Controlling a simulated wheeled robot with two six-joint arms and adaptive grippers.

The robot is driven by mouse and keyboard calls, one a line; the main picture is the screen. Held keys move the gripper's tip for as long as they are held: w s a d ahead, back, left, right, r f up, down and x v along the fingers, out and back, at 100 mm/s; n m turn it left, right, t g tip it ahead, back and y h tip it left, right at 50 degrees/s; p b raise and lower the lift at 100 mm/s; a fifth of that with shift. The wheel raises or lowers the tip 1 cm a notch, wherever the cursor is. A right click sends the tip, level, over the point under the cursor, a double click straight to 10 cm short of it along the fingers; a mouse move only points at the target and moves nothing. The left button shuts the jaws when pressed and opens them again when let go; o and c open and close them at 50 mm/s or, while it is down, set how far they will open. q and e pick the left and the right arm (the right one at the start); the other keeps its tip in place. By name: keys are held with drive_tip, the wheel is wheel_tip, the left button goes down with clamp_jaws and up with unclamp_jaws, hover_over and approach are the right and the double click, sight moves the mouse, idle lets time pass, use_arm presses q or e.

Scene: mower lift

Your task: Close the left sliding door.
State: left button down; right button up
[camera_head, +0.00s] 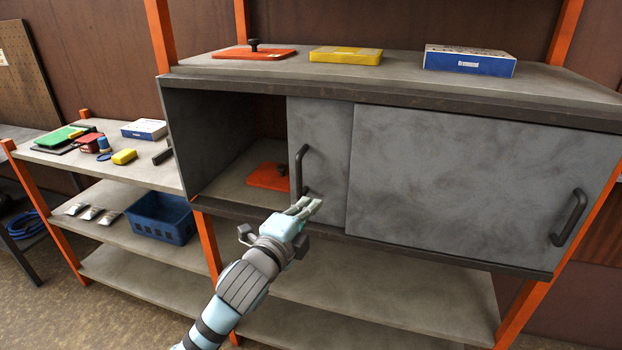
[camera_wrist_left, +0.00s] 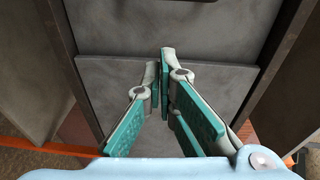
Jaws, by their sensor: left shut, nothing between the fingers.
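The left sliding door (camera_head: 325,130) is a grey panel with a dark vertical bar handle (camera_head: 300,170) near its left edge. It stands partly open: the cabinet's left side is uncovered, and the door's right part runs behind the right sliding door (camera_head: 470,180). The left wrist view shows the fingers (camera_wrist_left: 163,65) together before grey panels. My right gripper is not in view.
A red item (camera_head: 268,177) lies inside the open part of the cabinet. On the cabinet top are a red plate with a knob (camera_head: 255,53), a yellow case (camera_head: 346,55) and a blue-white box (camera_head: 470,60). A side shelf (camera_head: 110,165) at left holds tools and a blue basket (camera_head: 162,217).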

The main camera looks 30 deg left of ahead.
use_arm(q)
drive_tip(key=w+a+r, duration=0.2)
drive_tip(key=w+a, duration=0.2)
drive_tip(key=w, duration=0.3)
drive_tip(key=shift+r+m+t, duration=0.25)
drive_tip(key=shift+m+t, duration=0.05)
drive_tip(key=shift+t, duration=0.1)
drive_tip(key=shift+w, duration=0.2)
